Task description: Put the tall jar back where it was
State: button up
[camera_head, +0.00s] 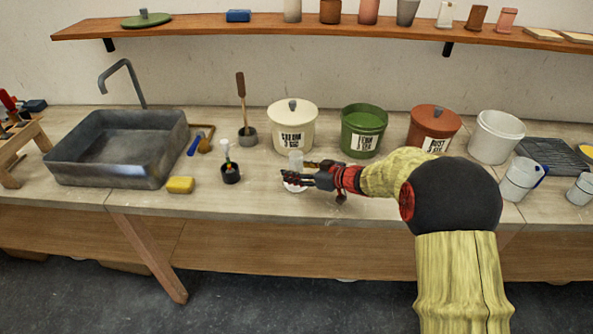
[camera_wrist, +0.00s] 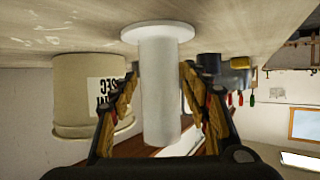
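A tall white cylindrical jar (camera_head: 295,160) stands upright on a round white disc (camera_head: 294,187) on the worktop, in front of the cream pot. My gripper (camera_head: 290,177) is level with the jar and hides its middle part. In the wrist view, which looks upside down, the jar (camera_wrist: 160,90) shows between my two spread fingers, with the white disc (camera_wrist: 130,34) at its foot. A narrow gap shows beside the left finger; the right finger looks very close to the jar. I cannot tell whether it touches.
A cream pot (camera_head: 292,130), green pot (camera_head: 362,135) and rust pot (camera_head: 432,130) stand behind. A small black pot with a brush (camera_head: 230,173), a yellow sponge (camera_head: 180,185) and a sink (camera_head: 115,155) are left. White containers (camera_head: 520,178) stand right. The worktop's front strip is mostly clear.

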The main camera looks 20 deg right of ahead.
jog(key=shift+r, duration=0.1)
jog(key=shift+s+d+r, duration=0.1)
jog(key=shift+s+r, duration=0.05)
jog(key=p+v, duration=0.4)
jog(key=v, duration=0.7)
jog(key=w+d+r+m+t+h, duration=0.1)
jog(key=d+r+h, duration=0.15)
jog(key=r, duration=0.35)
jog(key=w+d+r+m+t+h, duration=0.1)
jog(key=d+r+m+h, duration=0.1)
jog(key=r+h, duration=0.3)
jog(key=s+d+r+m+h, duration=0.2)
jog(key=s+r+h, duration=0.1)
jog(key=s+r, duration=0.25)
jog(key=s+a+f+g, duration=0.1)
jog(key=s+a, duration=0.3)
jog(key=s, duration=0.5)
jog(key=s+a+f+m+g+y, duration=0.1)
jog(key=s+a+g, duration=0.3)
jog(key=s, duration=0.6)
jog(key=s+a+f+m+g+y, duration=0.1)
jog(key=s+a, duration=0.4)
jog(key=s, duration=0.5)
jog(key=shift+g+y, duration=0.25)
jog(key=shift+g, duration=0.45)
jog(key=shift+d, duration=0.1)
